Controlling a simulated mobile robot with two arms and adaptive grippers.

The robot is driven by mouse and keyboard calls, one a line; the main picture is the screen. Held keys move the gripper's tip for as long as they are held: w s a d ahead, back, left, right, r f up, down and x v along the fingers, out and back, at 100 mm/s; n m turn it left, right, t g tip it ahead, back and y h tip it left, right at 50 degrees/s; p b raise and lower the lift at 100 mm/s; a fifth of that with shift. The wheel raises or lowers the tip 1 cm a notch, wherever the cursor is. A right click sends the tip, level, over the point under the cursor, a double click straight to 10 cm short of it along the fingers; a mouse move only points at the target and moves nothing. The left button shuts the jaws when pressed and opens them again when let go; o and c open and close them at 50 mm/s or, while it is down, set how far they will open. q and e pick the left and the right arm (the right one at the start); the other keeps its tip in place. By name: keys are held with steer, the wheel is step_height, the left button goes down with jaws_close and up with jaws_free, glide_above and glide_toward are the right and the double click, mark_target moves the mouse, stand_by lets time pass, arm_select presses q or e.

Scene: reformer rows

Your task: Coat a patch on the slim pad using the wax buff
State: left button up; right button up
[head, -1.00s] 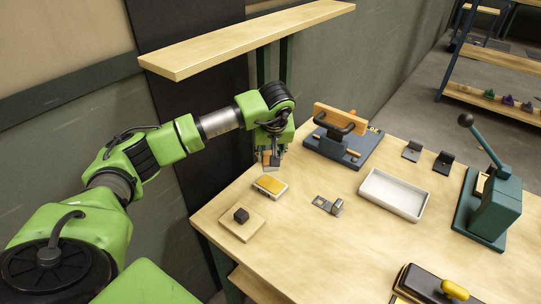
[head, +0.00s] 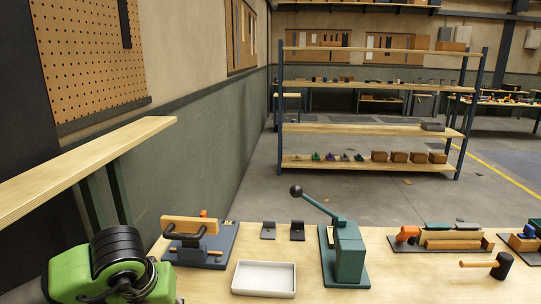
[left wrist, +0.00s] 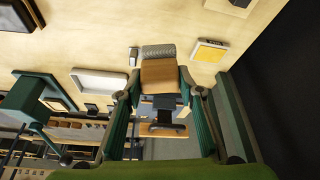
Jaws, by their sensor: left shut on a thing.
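My left gripper (left wrist: 159,88) shows in the left wrist view, its two fingers closed on either side of a tan block with a grey, ribbed end, which looks like the wax buff (left wrist: 159,74). In that view the buff is over the bench, and whether it touches anything cannot be told. A flat pad with a yellow top and pale rim (left wrist: 209,51), possibly the slim pad, lies on the bench to the right of it. In the head view only my left arm shows at lower left; its fingers are hidden. My right gripper is not in view.
A white tray (head: 264,279), a teal lever press (head: 347,255) and a blue-based fixture with a wooden bar (head: 204,246) stand on the bench. Two small dark brackets (head: 297,231) stand behind the tray. A wooden wall shelf (head: 85,160) overhangs at left.

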arm_select(q)
steer(key=s+d+r+m, duration=0.1)
steer(key=s+d+m, duration=0.15)
steer(key=s, duration=0.25)
steer(key=w+n+p, duration=0.1)
steer(key=w+a+n+p, duration=0.1)
steer(key=w, duration=0.1)
steer(key=w+a+n+p, duration=0.1)
steer(key=w, duration=0.1)
steer(key=shift+w+r, duration=0.1)
steer(key=shift+w, duration=0.1)
steer(key=w+a+f+n+y+p, duration=0.1)
steer(key=w+a+f+n+p, duration=0.15)
steer(key=a, duration=0.25)
steer(key=w+a+f+n+g+y+p, duration=0.1)
steer(key=w+a+f+n+p, duration=0.1)
steer(key=w+a+f, duration=0.3)
steer(key=w+a+n+y+p, duration=0.1)
steer(key=w+a+n+p, duration=0.15)
steer(key=a, duration=0.35)
steer(key=shift+a+f+b, duration=0.1)
steer(key=shift+f+b, duration=1.7)
steer(key=shift+f, duration=1.2)
steer(key=shift+f+b, duration=0.5)
steer(key=shift+f, duration=0.05)
steer(key=shift+s, duration=0.1)
